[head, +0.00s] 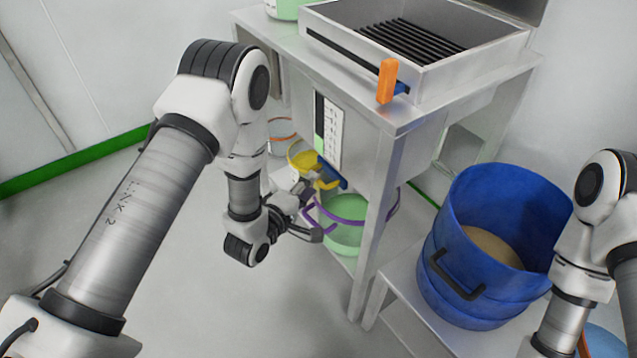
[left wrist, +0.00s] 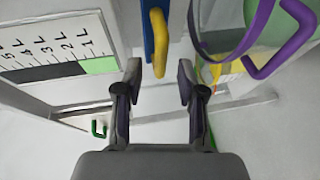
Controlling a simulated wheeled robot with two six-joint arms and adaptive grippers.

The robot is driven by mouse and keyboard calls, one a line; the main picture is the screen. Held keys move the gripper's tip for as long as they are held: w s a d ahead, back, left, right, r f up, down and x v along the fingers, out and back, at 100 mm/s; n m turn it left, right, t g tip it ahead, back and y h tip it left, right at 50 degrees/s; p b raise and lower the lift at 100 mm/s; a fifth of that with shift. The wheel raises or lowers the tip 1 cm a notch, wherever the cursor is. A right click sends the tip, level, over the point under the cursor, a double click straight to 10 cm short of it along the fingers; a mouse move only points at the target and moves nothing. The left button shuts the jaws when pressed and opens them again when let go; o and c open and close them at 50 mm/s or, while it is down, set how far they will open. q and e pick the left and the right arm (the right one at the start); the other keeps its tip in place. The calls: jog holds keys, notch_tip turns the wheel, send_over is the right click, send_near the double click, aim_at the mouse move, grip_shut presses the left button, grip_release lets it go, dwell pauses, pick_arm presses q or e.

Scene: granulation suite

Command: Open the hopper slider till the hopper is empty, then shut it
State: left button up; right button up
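The grey metal hopper (head: 350,45) has a dark grille on top and a level gauge (head: 333,135) on its front. In the left wrist view the gauge (left wrist: 55,40) shows a short green part near 1L and dark beyond. A yellow handle (head: 328,183) on a blue strip (head: 330,172) sits low on the front; I take it for the slider. My left gripper (left wrist: 159,78) is open and empty, its fingertips just short of the yellow handle (left wrist: 160,40), which lies between their lines. In the head view my left gripper (head: 308,218) is partly hard to make out. My right gripper is out of view.
An orange handle (head: 387,80) sticks out at the hopper's upper front. A pale green bucket (head: 345,238) with a purple handle stands below the yellow handle, close to my left gripper. A blue drum (head: 465,290) holding tan material stands at right. Floor at left is clear.

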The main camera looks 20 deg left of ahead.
pick_arm(q)
jog(key=x, duration=0.3)
jog(key=shift+f, duration=0.15)
jog(key=shift+w, duration=0.4)
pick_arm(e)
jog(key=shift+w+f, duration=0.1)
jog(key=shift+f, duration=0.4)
pick_arm(q)
grip_shut()
